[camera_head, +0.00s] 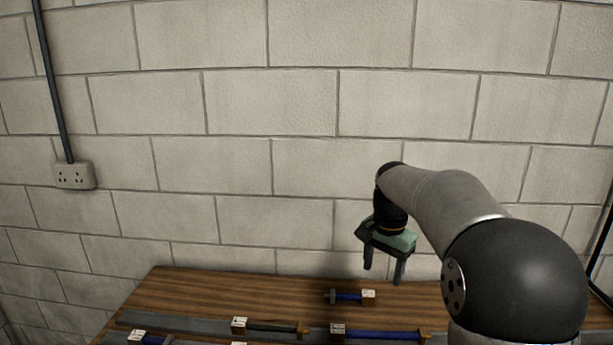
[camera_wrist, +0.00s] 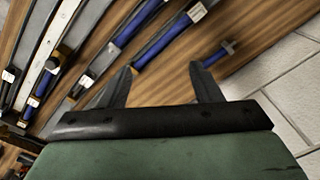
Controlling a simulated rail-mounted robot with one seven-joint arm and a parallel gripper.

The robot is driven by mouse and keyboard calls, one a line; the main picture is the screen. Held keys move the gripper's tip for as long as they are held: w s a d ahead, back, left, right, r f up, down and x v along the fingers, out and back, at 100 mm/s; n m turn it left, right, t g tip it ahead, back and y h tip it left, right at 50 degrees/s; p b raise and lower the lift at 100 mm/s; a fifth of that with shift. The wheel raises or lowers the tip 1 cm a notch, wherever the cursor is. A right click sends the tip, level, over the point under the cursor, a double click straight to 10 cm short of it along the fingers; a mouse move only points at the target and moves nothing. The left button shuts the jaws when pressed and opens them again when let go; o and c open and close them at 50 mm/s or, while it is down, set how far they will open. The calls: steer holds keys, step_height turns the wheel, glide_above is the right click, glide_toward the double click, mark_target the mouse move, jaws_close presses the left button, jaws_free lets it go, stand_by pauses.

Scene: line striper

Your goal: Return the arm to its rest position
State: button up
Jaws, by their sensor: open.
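My gripper (camera_head: 384,272) hangs from my arm above the back right part of the wooden bench, with its fingers pointing down. The fingers are apart and nothing shows between them. In the wrist view my gripper (camera_wrist: 165,85) also shows open and empty, above the bench. A small blue-handled tool with a pale tag (camera_head: 349,296) lies on the bench, below and a little left of the fingers. It also shows in the wrist view (camera_wrist: 218,54), near the right fingertip.
The wooden bench (camera_head: 200,285) stands against a pale block wall (camera_head: 270,100). Several tagged tools lie along its front, among them a long blue-handled one (camera_head: 380,335) and a dark one (camera_head: 272,327). A socket (camera_head: 74,176) is on the wall at left. The air left of my arm is clear.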

steer(key=s+f+n, duration=0.3)
steer(key=s, duration=0.7)
steer(key=s+a+f+n, duration=0.1)
steer(key=s+f+n, duration=0.2)
steer(key=s, duration=0.7)
steer(key=s+a+f+n+b, duration=0.1)
steer(key=s+f, duration=0.3)
steer(key=s, duration=0.6)
steer(key=shift+s+n, duration=0.3)
steer(key=shift+n, duration=0.6)
